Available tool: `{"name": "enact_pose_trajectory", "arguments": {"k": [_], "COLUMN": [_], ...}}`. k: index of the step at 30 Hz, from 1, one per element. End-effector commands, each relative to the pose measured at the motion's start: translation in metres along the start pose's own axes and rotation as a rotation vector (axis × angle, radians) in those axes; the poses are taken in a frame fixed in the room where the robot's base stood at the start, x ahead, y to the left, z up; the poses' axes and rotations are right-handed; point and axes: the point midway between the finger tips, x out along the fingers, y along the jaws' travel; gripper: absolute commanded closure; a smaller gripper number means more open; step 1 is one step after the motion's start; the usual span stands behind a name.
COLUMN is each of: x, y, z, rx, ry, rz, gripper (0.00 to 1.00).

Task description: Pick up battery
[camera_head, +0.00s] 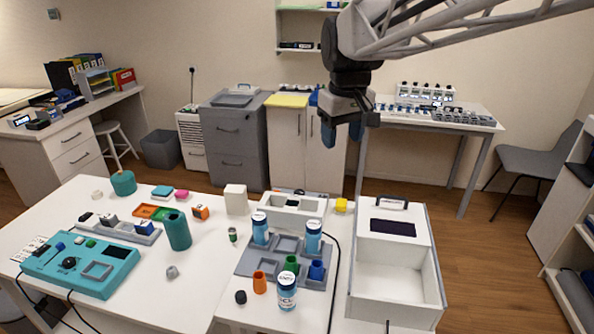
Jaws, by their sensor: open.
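My gripper (342,131) hangs at the upper middle, fingers pointing down with blue tips apart. It is open and empty, high above the back of the white table (185,285). A small dark green cylinder with a pale band (233,235) stands upright on the table, right of the teal cup (177,231). It may be the battery, but it is too small to be sure. My gripper is well above it and to its right, not touching it.
A grey tray (243,268) holds blue-and-white bottles and coloured cups. A white open box (437,262) stands at the right. A teal panel (110,284) with cables and several small blocks lie at the left. The air around my gripper looks free.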

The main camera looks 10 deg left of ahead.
Motion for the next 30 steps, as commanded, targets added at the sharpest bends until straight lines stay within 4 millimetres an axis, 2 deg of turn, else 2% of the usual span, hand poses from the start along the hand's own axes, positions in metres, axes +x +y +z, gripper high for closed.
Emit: {"name": "enact_pose_trajectory", "arguments": {"k": [1, 3, 11, 18, 24, 30], "x": [0.003, 0.007, 0.026, 0.049, 0.065, 0.076], "y": [-0.007, -0.018, -0.064, -0.118, -0.154, -0.178], "z": [-0.017, -0.039, -0.118, -0.185, -0.220, -0.240], "rx": [-0.029, -0.072, -0.225, -0.364, -0.445, -0.496], "ry": [-0.006, -0.013, -0.037, -0.059, -0.070, -0.079], "rz": [-0.004, -0.009, -0.025, -0.040, -0.048, -0.053], "gripper": [0.43, 0.43, 0.43, 0.43, 0.43, 0.43]}}
